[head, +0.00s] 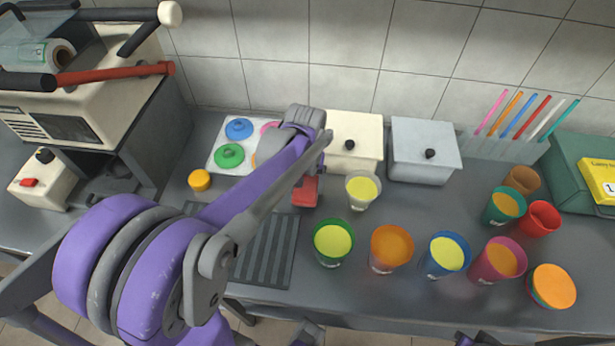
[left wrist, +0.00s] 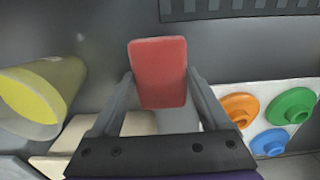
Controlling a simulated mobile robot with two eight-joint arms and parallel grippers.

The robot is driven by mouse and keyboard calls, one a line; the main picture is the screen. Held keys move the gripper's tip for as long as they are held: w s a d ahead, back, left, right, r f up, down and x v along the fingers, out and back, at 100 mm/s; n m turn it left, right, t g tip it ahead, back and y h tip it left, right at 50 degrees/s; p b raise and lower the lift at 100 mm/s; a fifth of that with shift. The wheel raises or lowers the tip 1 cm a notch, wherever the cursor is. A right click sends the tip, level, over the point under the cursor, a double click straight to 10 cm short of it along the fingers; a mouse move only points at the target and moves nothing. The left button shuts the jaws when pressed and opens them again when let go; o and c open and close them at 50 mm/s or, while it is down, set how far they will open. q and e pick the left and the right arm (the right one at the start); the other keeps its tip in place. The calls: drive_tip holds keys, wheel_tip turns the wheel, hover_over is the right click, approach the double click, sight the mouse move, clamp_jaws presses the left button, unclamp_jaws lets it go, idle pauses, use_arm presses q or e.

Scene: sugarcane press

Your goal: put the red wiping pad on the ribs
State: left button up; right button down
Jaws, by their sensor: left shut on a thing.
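The red wiping pad (head: 305,193) is in my left gripper (head: 311,174), above the counter just right of the ribs. In the left wrist view the pad (left wrist: 158,72) sits between the two fingers of the left gripper (left wrist: 160,85), which is shut on it. The ribs (head: 268,250) are a dark grey ribbed panel on the counter, partly hidden behind my left arm. A strip of the ribs (left wrist: 240,9) shows at the top of the left wrist view, apart from the pad. My right gripper is not in view.
A cup of yellow juice (head: 362,191) stands close right of the pad. Several filled cups line the counter's front, including a green one (head: 333,242). Two lidded boxes (head: 354,140) and a white tray of coloured lids (head: 226,132) stand behind. The press (head: 75,110) is at left.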

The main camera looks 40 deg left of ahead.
sight(308, 177)
use_arm(q)
drive_tip(key=w, duration=0.1)
drive_tip(key=w+a, duration=0.1)
drive_tip(key=w+f, duration=0.1)
drive_tip(key=shift+a, duration=0.3)
drive_tip(key=shift+f, duration=0.1)
drive_tip(key=shift+s, duration=0.15)
drive_tip(key=shift+f, duration=0.2)
drive_tip(key=o, duration=1.2)
drive_tip(key=shift+c, duration=0.2)
drive_tip(key=shift+r, duration=0.55)
wheel_tip(308, 177, up, 11)
drive_tip(key=p, duration=0.1)
drive_tip(key=shift+r, duration=0.2)
